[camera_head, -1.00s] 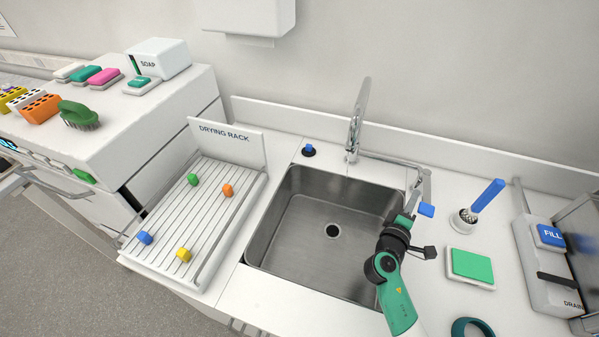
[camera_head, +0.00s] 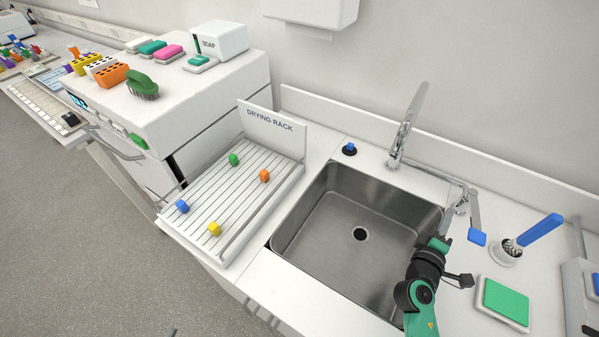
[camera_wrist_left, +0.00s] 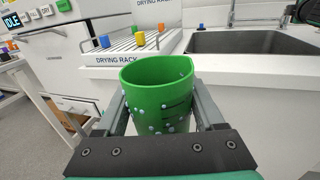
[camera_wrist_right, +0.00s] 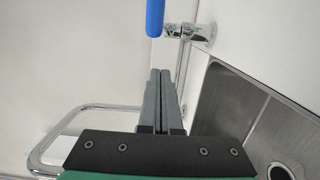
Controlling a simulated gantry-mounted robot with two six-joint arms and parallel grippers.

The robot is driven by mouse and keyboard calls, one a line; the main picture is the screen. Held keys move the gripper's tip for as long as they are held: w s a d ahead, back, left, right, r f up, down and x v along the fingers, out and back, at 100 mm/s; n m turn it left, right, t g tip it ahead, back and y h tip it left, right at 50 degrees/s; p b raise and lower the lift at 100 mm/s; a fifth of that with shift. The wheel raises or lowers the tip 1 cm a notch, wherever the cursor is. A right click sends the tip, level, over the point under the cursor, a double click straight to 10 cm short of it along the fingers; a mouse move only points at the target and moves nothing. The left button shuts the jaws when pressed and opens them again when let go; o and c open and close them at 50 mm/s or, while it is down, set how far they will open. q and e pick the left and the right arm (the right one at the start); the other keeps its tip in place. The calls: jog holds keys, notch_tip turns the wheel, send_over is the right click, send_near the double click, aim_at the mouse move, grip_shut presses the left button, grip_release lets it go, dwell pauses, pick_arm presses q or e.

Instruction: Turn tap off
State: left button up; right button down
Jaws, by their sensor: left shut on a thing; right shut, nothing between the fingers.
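The chrome tap (camera_head: 400,140) stands behind the sink, with a pipe running right to a lever with a blue paddle (camera_head: 477,238). No water stream shows at the spout. My right gripper (camera_head: 449,219) is shut and empty, by the sink's right edge just left of the paddle; contact cannot be told. Its shut fingers (camera_wrist_right: 161,76) show in the right wrist view, below a blue handle (camera_wrist_right: 155,16) and chrome fitting (camera_wrist_right: 186,32). My left gripper (camera_wrist_left: 157,105) is shut on a green cup (camera_wrist_left: 158,95) with droplets on its outside, in front of the counter.
The sink (camera_head: 345,240) is empty. Left of it, a drying rack (camera_head: 270,123) holds several coloured stoppers. A blue knob (camera_head: 349,149) sits behind the sink's left corner. A brush in a holder (camera_head: 506,250) and a green pad (camera_head: 505,300) stand to the right.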

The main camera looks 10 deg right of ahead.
pick_arm(q)
jog(key=shift+r+p, duration=0.6)
jog(key=shift+p, duration=0.25)
pick_arm(e)
jog(key=v, duration=1)
jog(key=shift+w+a, duration=0.1)
